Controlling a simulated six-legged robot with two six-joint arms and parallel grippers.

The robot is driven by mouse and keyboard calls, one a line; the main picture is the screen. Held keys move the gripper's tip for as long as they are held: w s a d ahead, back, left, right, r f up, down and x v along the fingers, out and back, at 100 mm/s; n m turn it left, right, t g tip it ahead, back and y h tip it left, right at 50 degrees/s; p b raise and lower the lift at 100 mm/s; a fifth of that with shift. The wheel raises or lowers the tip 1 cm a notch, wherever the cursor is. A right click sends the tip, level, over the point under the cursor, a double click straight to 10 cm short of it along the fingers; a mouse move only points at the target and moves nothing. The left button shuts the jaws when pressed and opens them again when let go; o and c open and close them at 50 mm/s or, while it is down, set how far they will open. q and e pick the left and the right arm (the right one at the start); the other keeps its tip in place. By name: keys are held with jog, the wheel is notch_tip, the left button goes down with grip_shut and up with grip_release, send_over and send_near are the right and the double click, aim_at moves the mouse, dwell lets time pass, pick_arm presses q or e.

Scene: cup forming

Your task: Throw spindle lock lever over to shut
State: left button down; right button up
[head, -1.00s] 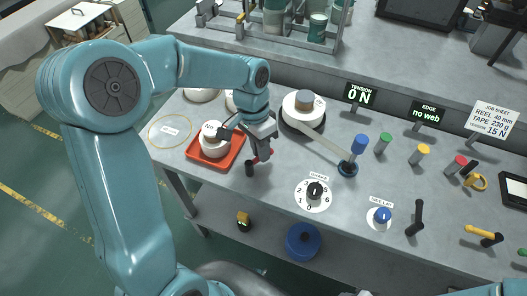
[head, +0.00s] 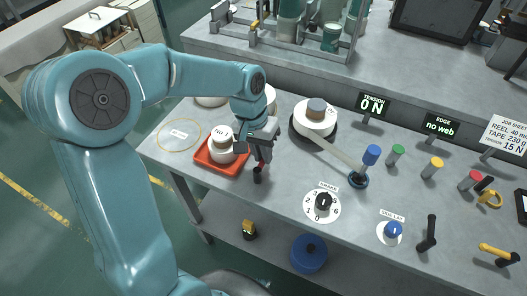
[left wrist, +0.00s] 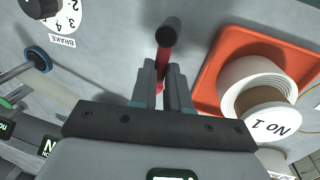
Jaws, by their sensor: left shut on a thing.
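The lock lever (head: 258,173) has a red shaft and a black knob, and stands at the bench front beside the orange tray. In the left wrist view the lever (left wrist: 165,58) passes between the fingertips. My left gripper (head: 264,152) is shut on its red shaft, below the knob; the fingers also show in the left wrist view (left wrist: 161,82). The lever's base is hidden by the gripper. A white roll with a grey hub (head: 315,118) sits on a dark disc behind and right of the gripper. My right gripper is out of view.
The orange tray (head: 203,160) holds a white roll marked No 1 (head: 221,152), close left of my gripper. A brake dial (head: 323,202), a blue-topped post (head: 370,156) and a tension display reading 0 N (head: 371,104) lie to the right.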

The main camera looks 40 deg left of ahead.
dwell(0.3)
pick_arm(q)
jog(key=c, duration=1.1)
grip_release()
jog(key=shift+s+r, duration=0.1)
jog(key=shift+a+r, duration=0.1)
jog(key=shift+r, duration=0.15)
notch_tip(320, 180, up, 16)
jog(key=a+p, duration=0.1)
jog(key=a, duration=0.2)
jog(key=shift+s+f+p, duration=0.25)
jog(key=shift+s+p, duration=0.1)
jog(key=shift+p, duration=0.05)
jog(key=shift+r, duration=0.1)
